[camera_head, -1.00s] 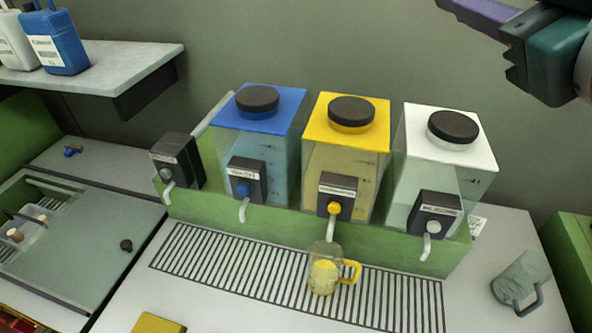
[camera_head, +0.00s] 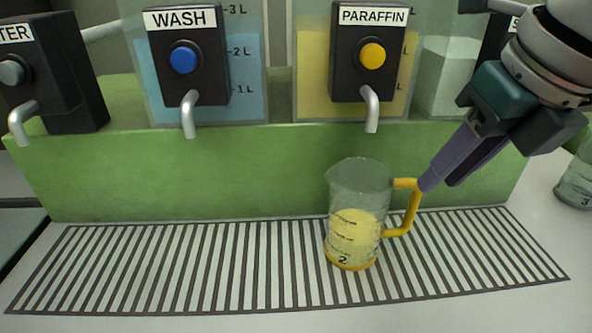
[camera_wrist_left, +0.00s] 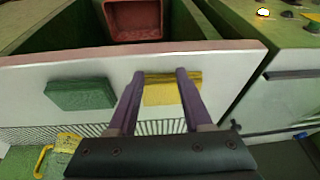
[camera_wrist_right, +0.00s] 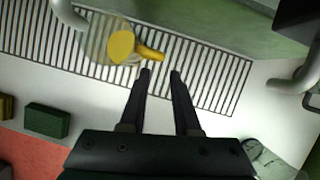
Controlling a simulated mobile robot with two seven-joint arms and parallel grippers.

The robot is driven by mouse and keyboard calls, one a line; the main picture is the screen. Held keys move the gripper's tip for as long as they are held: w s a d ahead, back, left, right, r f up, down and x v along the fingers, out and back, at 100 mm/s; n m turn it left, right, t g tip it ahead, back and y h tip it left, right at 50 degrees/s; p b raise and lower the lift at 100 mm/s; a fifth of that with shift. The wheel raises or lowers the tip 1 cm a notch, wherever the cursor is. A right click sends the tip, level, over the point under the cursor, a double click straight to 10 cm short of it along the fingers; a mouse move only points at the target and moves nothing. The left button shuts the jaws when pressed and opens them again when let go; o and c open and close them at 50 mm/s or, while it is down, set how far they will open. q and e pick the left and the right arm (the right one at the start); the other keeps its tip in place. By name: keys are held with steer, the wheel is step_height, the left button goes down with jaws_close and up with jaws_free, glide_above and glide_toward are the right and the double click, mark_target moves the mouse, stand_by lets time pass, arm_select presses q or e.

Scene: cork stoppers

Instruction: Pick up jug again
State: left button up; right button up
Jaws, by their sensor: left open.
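The clear jug (camera_head: 355,215), marked 2 and part filled with yellow liquid, stands upright on the slotted drain grate. Its yellow handle (camera_head: 412,210) points right, towards my right gripper (camera_head: 438,184). The right fingertips are at the handle's upper corner. In the right wrist view, the jug (camera_wrist_right: 115,42) is seen from above, and its handle end lies just ahead of the parted fingers (camera_wrist_right: 160,72). I cannot tell whether they touch it. My left gripper (camera_wrist_left: 160,76) is open and empty, and is outside the head view.
The paraffin tap (camera_head: 371,108) hangs above and behind the jug, and the wash tap (camera_head: 189,115) is further left. Another jug (camera_head: 577,180), marked 3, stands at the right edge. A green block (camera_wrist_left: 80,94) and a yellow block (camera_wrist_left: 172,90) show in the left wrist view.

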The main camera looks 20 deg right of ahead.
mark_target(418, 203)
steer(key=x, duration=0.9)
steer(key=shift+w+f, duration=0.1)
steer(key=shift+f, duration=0.2)
steer(key=shift+c, duration=0.2)
jaws_close()
stand_by(0.9)
